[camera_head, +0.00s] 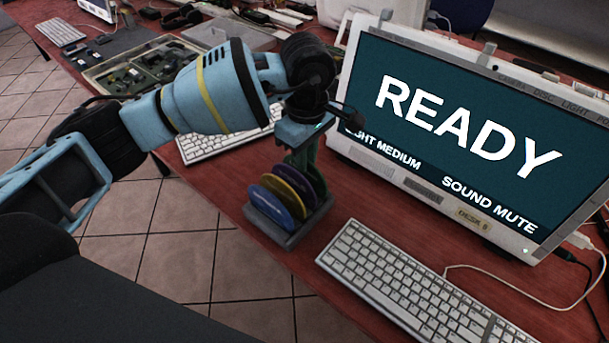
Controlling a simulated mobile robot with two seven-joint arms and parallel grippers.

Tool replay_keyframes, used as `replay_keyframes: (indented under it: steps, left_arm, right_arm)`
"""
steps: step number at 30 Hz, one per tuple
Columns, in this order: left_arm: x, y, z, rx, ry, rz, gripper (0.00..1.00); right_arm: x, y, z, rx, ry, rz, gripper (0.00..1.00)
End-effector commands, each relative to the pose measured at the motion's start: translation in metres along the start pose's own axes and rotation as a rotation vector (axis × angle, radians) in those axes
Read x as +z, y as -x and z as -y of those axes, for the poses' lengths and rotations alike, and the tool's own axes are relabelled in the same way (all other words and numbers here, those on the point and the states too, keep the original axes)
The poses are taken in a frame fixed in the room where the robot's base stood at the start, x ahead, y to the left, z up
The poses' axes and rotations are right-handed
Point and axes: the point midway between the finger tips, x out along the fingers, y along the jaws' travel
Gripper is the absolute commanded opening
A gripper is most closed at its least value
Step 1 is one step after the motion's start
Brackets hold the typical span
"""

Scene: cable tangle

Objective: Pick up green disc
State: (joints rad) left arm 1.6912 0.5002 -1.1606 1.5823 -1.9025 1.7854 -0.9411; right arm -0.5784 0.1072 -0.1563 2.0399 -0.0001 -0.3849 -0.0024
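A small dark rack (290,238) stands on the red table, left of the monitor, holding several upright discs. The front disc is blue (268,207), with a yellow-rimmed disc (288,193) and a purple one behind it. The green disc (314,180) is at the back of the row, partly hidden by the discs in front. My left gripper (301,160) points down right over the back of the rack, at the green disc. Its fingers are dark and overlap the green, so I cannot tell whether they are open or shut on it. My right gripper is not in view.
A large monitor (455,125) reading READY stands close on the right. A white keyboard (405,285) lies in front of it, and another keyboard (215,147) lies behind the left gripper. A tray of parts (140,72) is at the back left. The table's front edge is near the rack.

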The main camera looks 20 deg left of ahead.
Motion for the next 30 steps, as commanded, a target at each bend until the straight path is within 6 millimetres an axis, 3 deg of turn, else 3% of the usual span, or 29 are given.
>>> replay_keyframes:
  steps: [10, 18, 22, 30]
  left_arm:
    - [0.002, -0.043, 0.003, -0.002, 0.0, -0.001, 0.16]
    - [0.002, -0.046, 0.003, -0.001, 0.0, -0.001, 0.16]
    - [0.002, -0.045, 0.003, -0.001, 0.0, -0.001, 0.01]
    - [0.002, -0.045, 0.002, -0.001, 0.0, -0.001, 0.0]
  right_arm:
    - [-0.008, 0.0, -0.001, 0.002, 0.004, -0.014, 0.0]
    - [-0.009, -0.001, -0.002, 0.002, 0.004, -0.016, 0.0]
    - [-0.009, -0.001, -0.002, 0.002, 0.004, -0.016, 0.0]
    - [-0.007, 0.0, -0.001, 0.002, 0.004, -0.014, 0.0]
